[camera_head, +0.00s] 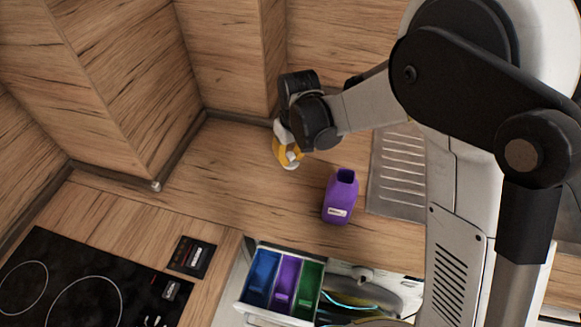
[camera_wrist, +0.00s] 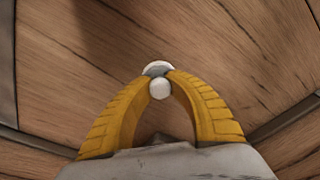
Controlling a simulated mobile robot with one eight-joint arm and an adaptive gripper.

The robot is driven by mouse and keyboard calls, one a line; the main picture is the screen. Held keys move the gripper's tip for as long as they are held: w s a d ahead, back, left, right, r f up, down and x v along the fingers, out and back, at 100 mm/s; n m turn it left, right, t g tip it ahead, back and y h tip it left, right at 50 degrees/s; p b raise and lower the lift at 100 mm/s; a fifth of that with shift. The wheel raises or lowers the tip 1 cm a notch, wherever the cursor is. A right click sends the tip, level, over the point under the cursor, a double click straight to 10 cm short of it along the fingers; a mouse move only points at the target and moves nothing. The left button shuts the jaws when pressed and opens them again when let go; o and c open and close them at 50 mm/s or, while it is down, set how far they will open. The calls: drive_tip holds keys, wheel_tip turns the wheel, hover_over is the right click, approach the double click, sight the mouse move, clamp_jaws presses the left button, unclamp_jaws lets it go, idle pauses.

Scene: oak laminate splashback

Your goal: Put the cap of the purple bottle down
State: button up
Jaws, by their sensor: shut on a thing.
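The purple bottle (camera_head: 339,200) stands upright on the wooden counter, with a label low on its side. Its mouth is open and dark, with no cap on it. My gripper (camera_head: 289,157) is to the left of the bottle and slightly farther back, apart from it, and points down. In the wrist view, the yellow fingers of my gripper (camera_wrist: 159,78) close on a small white rounded thing, seemingly the cap (camera_wrist: 160,89). The fingertips partly hide it. I cannot tell its exact height above the counter.
An open drawer (camera_head: 241,306) at the front holds blue (camera_head: 262,272), purple (camera_head: 285,280) and green (camera_head: 307,287) bins. A black cooktop (camera_head: 60,285) is at lower left, a metal drainboard (camera_head: 398,170) right of the bottle. The counter left of the bottle (camera_head: 225,175) is clear.

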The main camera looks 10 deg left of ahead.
sight(291, 162)
drive_tip(key=shift+f+b, duration=0.6)
drive_tip(key=shift+f, duration=1.35)
drive_tip(key=shift+f, duration=0.1)
drive_tip(key=shift+f, duration=0.15)
drive_tip(key=o, duration=0.8)
drive_tip(key=shift+o, duration=0.2)
drive_tip(key=r+p, duration=0.1)
drive_tip(key=r, duration=0.3)
drive_tip(key=s+r+p, duration=0.1)
drive_tip(key=r, duration=0.3)
drive_tip(key=d+r+p, duration=0.1)
drive_tip(key=r, duration=0.3)
drive_tip(key=shift+s+r, duration=0.15)
drive_tip(key=shift+r, duration=0.15)
